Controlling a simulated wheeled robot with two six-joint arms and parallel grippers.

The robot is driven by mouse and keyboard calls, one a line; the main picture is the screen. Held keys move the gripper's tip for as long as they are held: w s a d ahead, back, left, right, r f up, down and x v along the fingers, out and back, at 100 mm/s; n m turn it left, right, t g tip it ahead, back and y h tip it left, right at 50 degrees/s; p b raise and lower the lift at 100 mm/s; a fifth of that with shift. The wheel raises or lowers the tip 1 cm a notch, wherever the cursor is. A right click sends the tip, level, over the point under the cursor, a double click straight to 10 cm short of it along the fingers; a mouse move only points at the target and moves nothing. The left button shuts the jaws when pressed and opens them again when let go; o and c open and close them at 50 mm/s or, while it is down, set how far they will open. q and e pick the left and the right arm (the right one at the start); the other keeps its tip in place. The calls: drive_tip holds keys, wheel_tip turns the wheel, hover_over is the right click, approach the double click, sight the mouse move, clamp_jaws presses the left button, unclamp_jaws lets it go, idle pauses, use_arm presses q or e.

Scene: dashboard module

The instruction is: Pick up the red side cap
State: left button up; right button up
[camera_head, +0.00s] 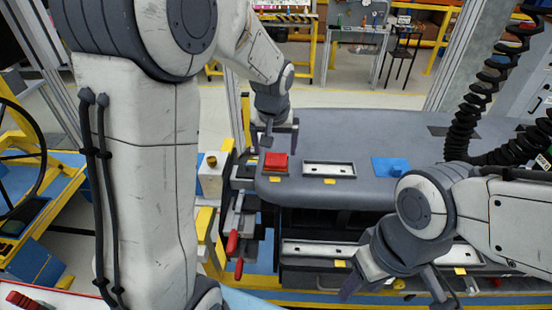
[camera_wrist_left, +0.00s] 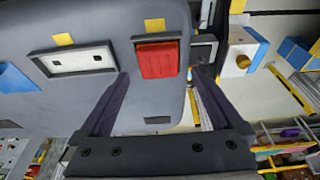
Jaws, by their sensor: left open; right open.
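The red side cap (camera_head: 276,161) sits in a dark holder near the left end of the grey dashboard's top (camera_head: 350,135). It also shows in the left wrist view (camera_wrist_left: 157,60), upper middle, beyond the fingertips. My left gripper (camera_head: 270,138) is open and empty, just behind and above the cap in the head view. In the left wrist view its two fingers (camera_wrist_left: 162,75) point toward the cap, one to either side, with no contact visible. My right gripper (camera_head: 395,287) is open at the lower right, in front of the dashboard, with nothing visible between its fingers.
A pale tray (camera_head: 328,169) and a blue part (camera_head: 391,166) lie right of the cap. Red-handled clamps (camera_head: 232,241) stand at the dashboard's left front. A lower shelf with pale trays (camera_head: 318,249) runs along the front. A black coiled hose (camera_head: 480,100) hangs at right.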

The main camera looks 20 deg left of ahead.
sight(276, 159)
use_arm(q)
drive_tip(key=p+x, duration=0.1)
drive_tip(key=x, duration=0.2)
drive_tip(key=shift+w+f+p, duration=0.1)
drive_tip(key=shift+f+p, duration=0.1)
drive_tip(key=shift+p, duration=0.2)
drive_tip(key=shift+w+f, duration=0.15)
drive_tip(key=shift+f, duration=0.3)
drive_tip(key=c, duration=1.3)
